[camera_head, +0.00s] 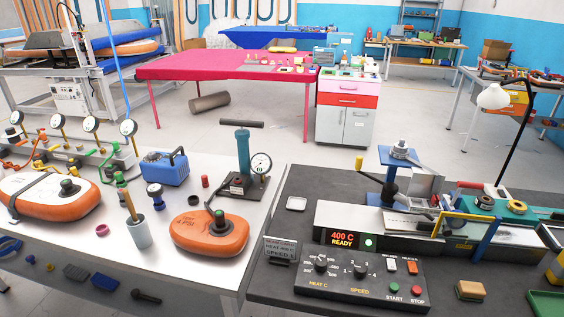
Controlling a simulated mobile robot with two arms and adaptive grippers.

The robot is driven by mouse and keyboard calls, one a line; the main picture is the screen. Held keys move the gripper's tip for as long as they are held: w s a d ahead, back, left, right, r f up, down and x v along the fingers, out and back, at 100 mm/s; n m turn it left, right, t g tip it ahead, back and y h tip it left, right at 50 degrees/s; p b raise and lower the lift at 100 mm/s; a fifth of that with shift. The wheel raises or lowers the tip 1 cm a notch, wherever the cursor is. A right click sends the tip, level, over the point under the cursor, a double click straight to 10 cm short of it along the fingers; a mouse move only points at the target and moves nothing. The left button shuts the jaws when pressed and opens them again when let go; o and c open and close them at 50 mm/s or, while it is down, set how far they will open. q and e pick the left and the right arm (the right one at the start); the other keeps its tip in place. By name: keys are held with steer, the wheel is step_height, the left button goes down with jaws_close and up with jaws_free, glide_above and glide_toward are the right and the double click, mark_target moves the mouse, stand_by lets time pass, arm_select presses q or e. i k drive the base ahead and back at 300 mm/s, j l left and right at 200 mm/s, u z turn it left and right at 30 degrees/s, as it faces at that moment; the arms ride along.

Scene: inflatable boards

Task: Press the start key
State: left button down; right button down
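A black control panel (345,284) lies on the dark bench at the lower right. Its start key (394,288) is a small green round button above the label START. A red stop button (416,291) sits just to its right. Two dials, HEAT C (321,265) and SPEED (361,270), are on the left half of the panel. Two rocker switches are above the buttons, a white one (391,265) and an orange one (411,267). A display (342,240) behind the panel reads 400 C READY. Neither of my grippers is in view.
A small sign (281,249) stands left of the panel, and a yellow-brown block (470,291) lies to its right. A machine with levers (398,178) and a lamp (494,97) stand behind. The white table (180,262) at left holds orange inflatables and a pump (241,165).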

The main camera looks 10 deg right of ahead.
mark_target(394, 287)
steer(key=z, duration=1.3)
